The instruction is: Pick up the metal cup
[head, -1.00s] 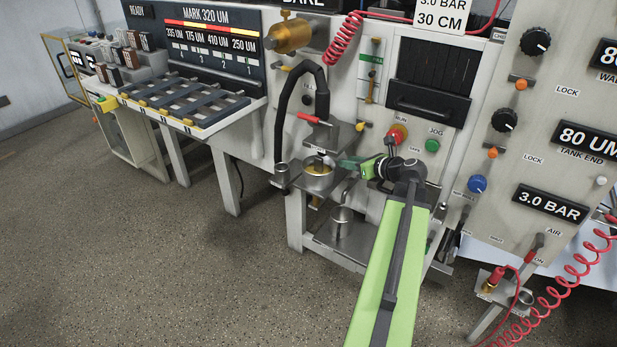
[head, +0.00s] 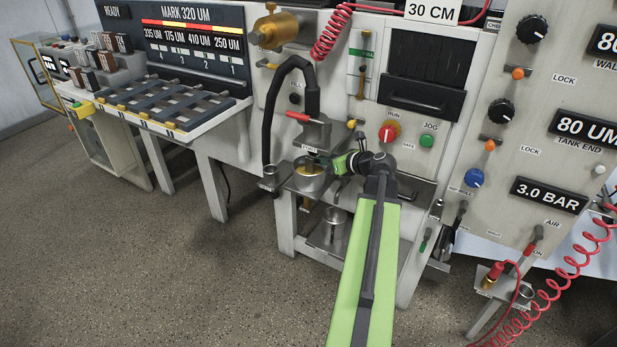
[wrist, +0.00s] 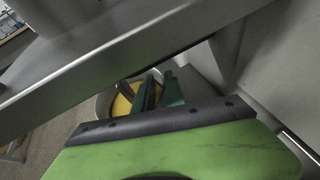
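A metal cup (head: 309,183) with yellow contents stands on the upper shelf under the machine's spout. It also shows in the wrist view (wrist: 103,103), partly hidden behind my fingers and a grey bar. A second metal cup (head: 336,218) stands on the lower shelf. A smaller metal cup (head: 269,178) sits at the shelf's left side. My gripper (head: 339,163) is just right of the upper cup, near rim height. In the wrist view its two dark green fingers (wrist: 160,92) look slightly apart, overlapping the cup. Nothing is seen held, and contact with the cup cannot be told.
A grey bar (wrist: 130,50) crosses the wrist view close in front of the camera. A black hose (head: 270,125) hangs left of the upper cup. The red RUN knob (head: 389,133) is on the panel above my arm. The floor (head: 160,270) at front left is clear.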

